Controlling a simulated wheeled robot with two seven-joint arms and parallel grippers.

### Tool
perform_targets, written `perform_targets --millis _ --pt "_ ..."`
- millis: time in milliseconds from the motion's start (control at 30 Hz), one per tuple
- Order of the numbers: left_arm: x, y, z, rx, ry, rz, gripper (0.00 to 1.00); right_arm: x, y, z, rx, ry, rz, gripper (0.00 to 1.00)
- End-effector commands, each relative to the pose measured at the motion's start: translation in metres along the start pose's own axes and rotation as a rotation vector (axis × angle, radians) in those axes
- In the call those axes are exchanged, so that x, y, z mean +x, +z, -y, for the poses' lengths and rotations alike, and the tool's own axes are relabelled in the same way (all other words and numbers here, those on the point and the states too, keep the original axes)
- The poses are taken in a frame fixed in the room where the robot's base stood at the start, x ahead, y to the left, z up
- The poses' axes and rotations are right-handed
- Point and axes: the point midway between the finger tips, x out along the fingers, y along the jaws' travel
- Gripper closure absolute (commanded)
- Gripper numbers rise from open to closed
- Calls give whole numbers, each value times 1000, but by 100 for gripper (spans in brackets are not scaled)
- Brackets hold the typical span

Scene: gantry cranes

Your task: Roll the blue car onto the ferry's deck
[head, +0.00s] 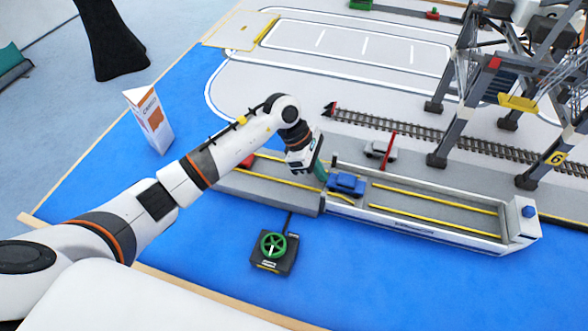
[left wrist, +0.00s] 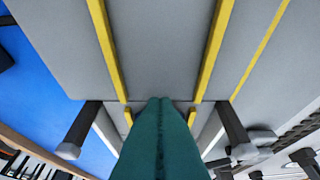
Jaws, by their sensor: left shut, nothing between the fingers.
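The blue car (head: 346,184) stands upright at the left end of the ferry (head: 440,208), a long white hull with a grey deck and yellow lines. I cannot tell whether all its wheels are on the deck or some are on the ramp. My left gripper (head: 321,171) is shut and empty, its green fingers pointing down just left of the car; I cannot tell if they touch it. My right gripper is not in view.
A red car (head: 247,160) is partly hidden behind my left arm on the grey quay (head: 275,187). A grey car (head: 380,149) stands behind the ferry beside a red barrier (head: 389,146). A green handwheel (head: 273,245) sits in front. The deck right of the blue car is clear.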

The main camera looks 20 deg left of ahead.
Motion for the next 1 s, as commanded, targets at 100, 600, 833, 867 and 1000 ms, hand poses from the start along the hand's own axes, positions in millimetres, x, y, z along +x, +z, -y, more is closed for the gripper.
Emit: perform_targets --millis 100,600,833,867,1000 --pt "3 -5 0 0 -1 0 100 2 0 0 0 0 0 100" --pt "15 -27 0 0 -1 0 100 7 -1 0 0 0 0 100" --pt "21 -38 0 1 -1 -1 100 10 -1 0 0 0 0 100" --pt "22 -39 0 1 -1 -1 100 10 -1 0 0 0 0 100" --pt "25 -45 0 1 -1 0 100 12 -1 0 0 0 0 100"
